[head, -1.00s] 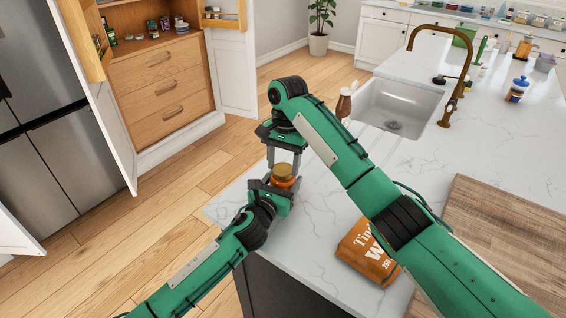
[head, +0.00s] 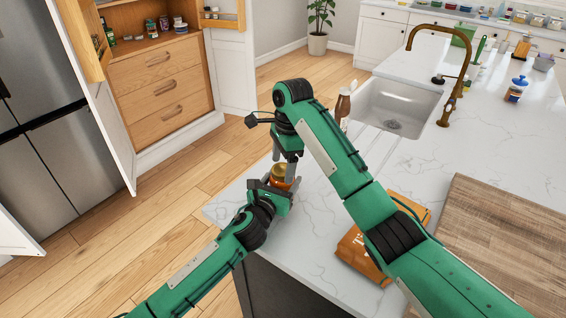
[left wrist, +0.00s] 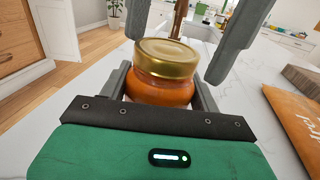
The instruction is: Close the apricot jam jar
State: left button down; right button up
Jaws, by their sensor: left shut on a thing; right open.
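The apricot jam jar (left wrist: 160,88) has orange contents and a gold lid (left wrist: 165,58) that sits on its mouth in the left wrist view. The jar also shows in the head view (head: 281,178), over the counter's near left corner. My left gripper (head: 277,190) is shut around the jar's body. My right gripper (head: 285,168) is above it, open, its fingers pointing down on either side of the lid. In the left wrist view the right fingers stand to the left and right of the lid, apart from it. I cannot tell whether the lid is screwed tight.
An orange packet (head: 354,255) lies on the white counter (head: 310,225), partly behind my right arm. A wooden board (head: 500,235) is at the right. A brown bottle (head: 343,107) stands near the sink (head: 395,105).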

pick_arm(q)
jog(key=shift+f, duration=0.1)
pick_arm(e)
jog(key=shift+r, duration=2.25)
jog(key=shift+c, duration=0.2)
